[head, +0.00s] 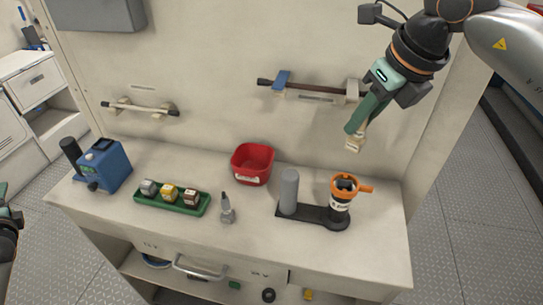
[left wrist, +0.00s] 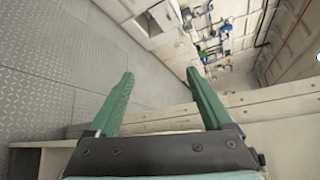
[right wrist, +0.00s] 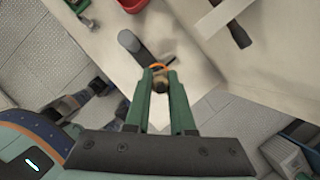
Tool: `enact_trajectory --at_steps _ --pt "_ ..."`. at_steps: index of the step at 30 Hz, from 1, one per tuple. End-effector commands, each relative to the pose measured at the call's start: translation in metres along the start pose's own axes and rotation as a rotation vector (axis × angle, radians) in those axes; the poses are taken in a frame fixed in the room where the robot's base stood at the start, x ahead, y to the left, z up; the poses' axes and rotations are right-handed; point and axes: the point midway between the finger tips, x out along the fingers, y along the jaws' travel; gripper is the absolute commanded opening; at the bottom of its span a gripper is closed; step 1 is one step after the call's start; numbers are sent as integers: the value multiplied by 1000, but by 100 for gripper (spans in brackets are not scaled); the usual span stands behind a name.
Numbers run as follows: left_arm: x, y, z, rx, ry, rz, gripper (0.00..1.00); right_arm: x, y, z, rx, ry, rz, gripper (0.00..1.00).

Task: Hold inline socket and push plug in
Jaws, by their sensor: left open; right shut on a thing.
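My right gripper (head: 357,128) is shut on a small tan piece (head: 354,140) and holds it above the right end of the bench, near the back panel. The piece also shows between the fingers in the right wrist view (right wrist: 160,84); whether it is the plug or the socket I cannot tell. A black socket-like cup with an orange ring (head: 341,196) stands upright on a black base (head: 316,215), below the right gripper and apart from it. My left gripper (left wrist: 158,85) is open and empty, away from the bench; only its edge shows at the head view's far left.
On the bench (head: 260,225) stand a blue box (head: 108,168), a green tray (head: 150,203) with small blocks, a grey nozzle (head: 227,210), a red bin (head: 252,165) and a grey cylinder (head: 289,190). Rods are clipped on the back panel. The bench's front middle is clear.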

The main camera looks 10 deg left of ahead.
Motion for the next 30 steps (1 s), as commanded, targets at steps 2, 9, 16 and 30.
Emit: enact_trajectory --at_steps 2,9,16,30 --pt "-1 -52 1 94 -7 -112 84 0 0 0 0 -1 0 0" --pt "-33 -173 -67 156 116 -399 84 0 0 0 0 -1 0 0" --pt "-81 -225 -185 -187 467 -457 84 0 0 0 0 -1 0 0" --pt "-270 -270 -383 -883 1296 -33 84 0 0 0 0 -1 0 0"
